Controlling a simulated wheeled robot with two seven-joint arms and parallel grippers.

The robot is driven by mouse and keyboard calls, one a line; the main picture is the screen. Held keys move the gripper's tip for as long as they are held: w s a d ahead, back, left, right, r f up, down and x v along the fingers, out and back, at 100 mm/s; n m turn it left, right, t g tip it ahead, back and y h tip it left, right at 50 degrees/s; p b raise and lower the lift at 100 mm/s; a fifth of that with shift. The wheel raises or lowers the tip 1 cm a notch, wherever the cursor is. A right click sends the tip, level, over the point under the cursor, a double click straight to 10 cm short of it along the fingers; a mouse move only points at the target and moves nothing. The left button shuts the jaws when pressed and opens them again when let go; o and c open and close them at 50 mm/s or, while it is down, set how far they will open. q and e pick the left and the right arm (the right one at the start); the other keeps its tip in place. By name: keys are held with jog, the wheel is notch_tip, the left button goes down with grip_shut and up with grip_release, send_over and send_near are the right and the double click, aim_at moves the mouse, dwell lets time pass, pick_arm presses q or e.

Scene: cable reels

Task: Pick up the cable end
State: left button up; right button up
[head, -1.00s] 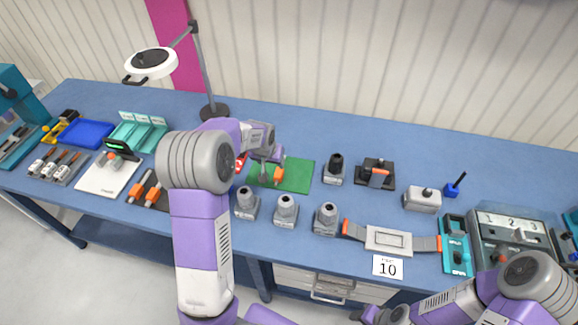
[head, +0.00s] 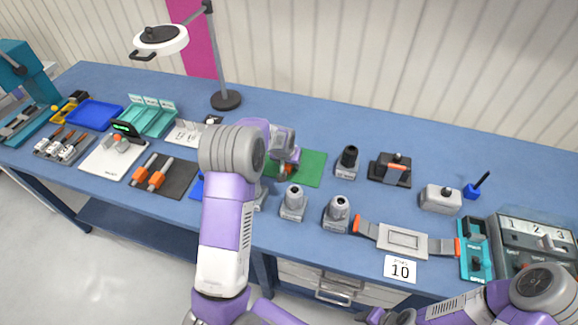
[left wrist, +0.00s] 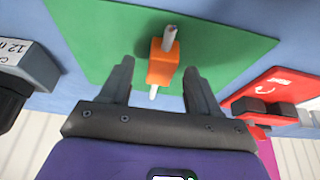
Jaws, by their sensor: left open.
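The cable end is an orange block with a grey metal tip and a short white stub; it shows in the left wrist view (left wrist: 163,62) on a green mat (left wrist: 100,30). In the head view the orange piece (head: 287,170) is partly covered by my left gripper (head: 284,161). In the left wrist view my left gripper (left wrist: 158,72) is open, with one finger on each side of the block and gaps on both sides. The green mat (head: 313,168) lies near the middle of the bench. My right gripper (head: 372,316) is only partly visible at the bottom edge.
A lamp (head: 225,99) stands behind.

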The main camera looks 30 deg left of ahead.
pick_arm(q)
jog(key=shift+w+a+f, duration=0.15)
jog(key=shift+w+f, duration=0.05)
jog(key=shift+f, duration=0.3)
grip_shut()
jog(key=shift+r, duration=0.15)
